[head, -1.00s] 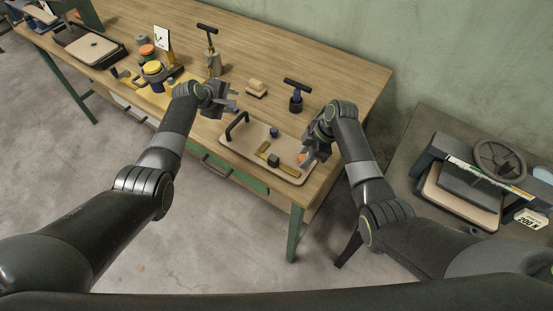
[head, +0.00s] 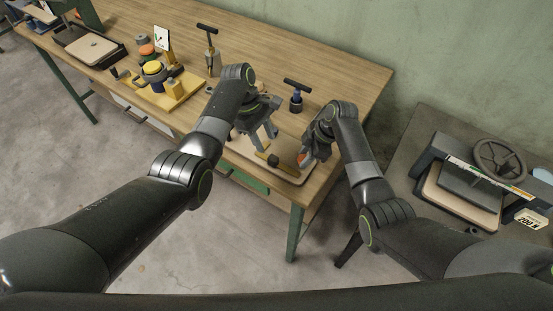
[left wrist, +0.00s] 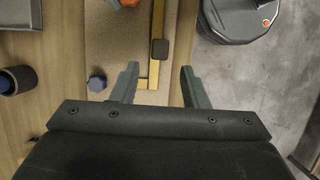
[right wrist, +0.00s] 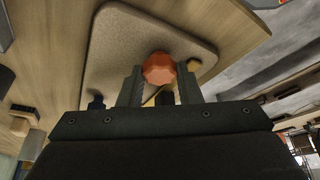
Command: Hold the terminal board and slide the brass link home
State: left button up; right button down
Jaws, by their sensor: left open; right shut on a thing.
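The terminal board, a beige rounded board (head: 288,148), lies on the bench near its front right corner. A brass bar (head: 286,168) with a black block (head: 273,160) lies along its front side; in the left wrist view the bar (left wrist: 155,72) and block (left wrist: 159,49) show clearly. My right gripper (right wrist: 159,74) is shut on an orange knob (right wrist: 158,68) at the board's right part. My left gripper (left wrist: 160,72) is open and empty above the board, its fingers to either side of the bar's near end. The fingers appear apart from the bar. A blue knob (left wrist: 97,83) stands left of them.
A dark-handled tool (head: 296,94) stands behind the board, and another (head: 210,48) stands farther left. A yellow fixture (head: 165,85) with knobs sits on the left. A side table with a handwheel press (head: 490,165) stands at right. The bench's back middle is clear.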

aim_at(272, 157)
pick_arm(q)
jog(key=shift+x, duration=4)
jog(key=shift+c, duration=0.4)
jog(key=c, duration=0.7)
jog(key=o, duration=0.9)
jog(key=shift+v, duration=3.55)
